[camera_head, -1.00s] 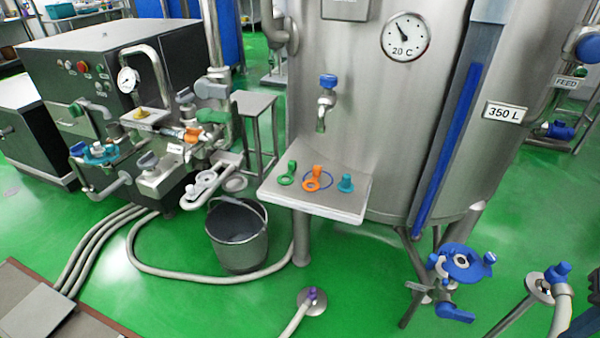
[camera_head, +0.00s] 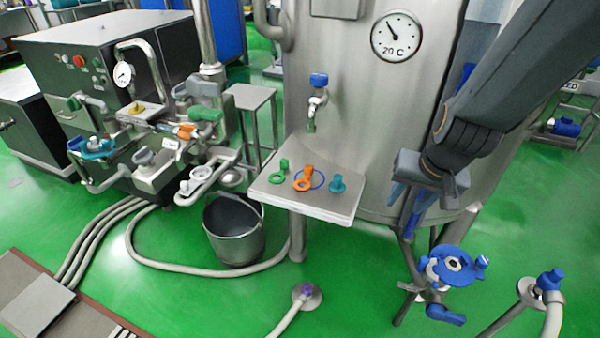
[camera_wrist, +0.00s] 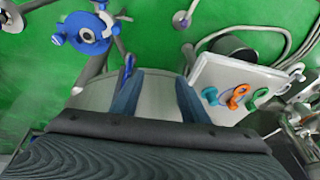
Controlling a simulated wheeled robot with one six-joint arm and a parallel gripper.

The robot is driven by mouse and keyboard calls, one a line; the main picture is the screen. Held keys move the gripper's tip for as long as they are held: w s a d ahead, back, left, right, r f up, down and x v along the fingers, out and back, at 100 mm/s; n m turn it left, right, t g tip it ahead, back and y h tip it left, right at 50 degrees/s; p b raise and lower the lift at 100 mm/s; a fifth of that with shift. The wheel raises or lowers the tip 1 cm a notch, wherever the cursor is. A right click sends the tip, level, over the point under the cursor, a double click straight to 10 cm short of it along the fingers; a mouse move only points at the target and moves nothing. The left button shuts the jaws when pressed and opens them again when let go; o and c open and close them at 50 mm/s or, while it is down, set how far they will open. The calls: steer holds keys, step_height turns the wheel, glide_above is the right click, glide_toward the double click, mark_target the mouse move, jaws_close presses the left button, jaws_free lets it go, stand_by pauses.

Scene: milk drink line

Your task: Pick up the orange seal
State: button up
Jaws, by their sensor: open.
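The orange seal (camera_head: 303,183) lies on a small pale shelf (camera_head: 335,208) fixed to the front of the steel tank, with a blue ring (camera_head: 322,176) around or beside it. A green seal (camera_head: 278,178) is to its left and a teal piece (camera_head: 337,184) to its right. My gripper (camera_head: 408,205) hangs in front of the tank, to the right of the shelf, pointing down and empty. In the wrist view my gripper's fingers (camera_wrist: 158,95) are spread apart, and the orange seal (camera_wrist: 236,98) shows to their right on the shelf.
A tap (camera_head: 316,100) sticks out of the tank above the shelf. A bucket (camera_head: 235,232) stands on the floor below left. A blue valve (camera_head: 452,268) is low on the right. Pumps and pipes crowd the left. The space above the shelf's right side is clear.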

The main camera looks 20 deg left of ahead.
mark_target(308, 170)
steer(key=w+a+t+p, duration=0.1)
steer(key=w+a, duration=0.2)
steer(key=a, duration=0.3)
steer(key=w+a+f+t, duration=0.1)
steer(key=w+a+t, duration=0.1)
steer(key=a, duration=0.4)
steer(key=w+a+f+t+p, duration=0.1)
steer(key=w+a+t, duration=0.1)
steer(key=w+a, duration=0.2)
steer(key=shift+a+p, duration=0.35)
steer(key=shift+a, duration=0.8)
steer(key=a, duration=0.1)
steer(key=a+t, duration=0.1)
steer(key=a, duration=0.1)
steer(key=a+f+t+p, duration=0.1)
steer(key=shift+s+a+m+h, duration=0.2)
steer(key=shift+a+m+h, duration=0.2)
steer(key=s+a, duration=0.1)
steer(key=s+a+f+t, duration=0.1)
steer(key=s+a+t+h, duration=0.1)
steer(key=a, duration=0.1)
steer(key=shift+f, duration=0.35)
steer(key=shift+s+a+f+t+h, duration=0.2)
steer(key=shift+s+f+t+h, duration=0.1)
steer(key=shift+t, duration=0.1)
steer(key=shift+p+x, duration=1.3)
steer(key=shift+x, duration=2.45)
steer(key=shift+d+r, duration=0.1)
steer(key=shift+d, duration=0.1)
jaws_close()
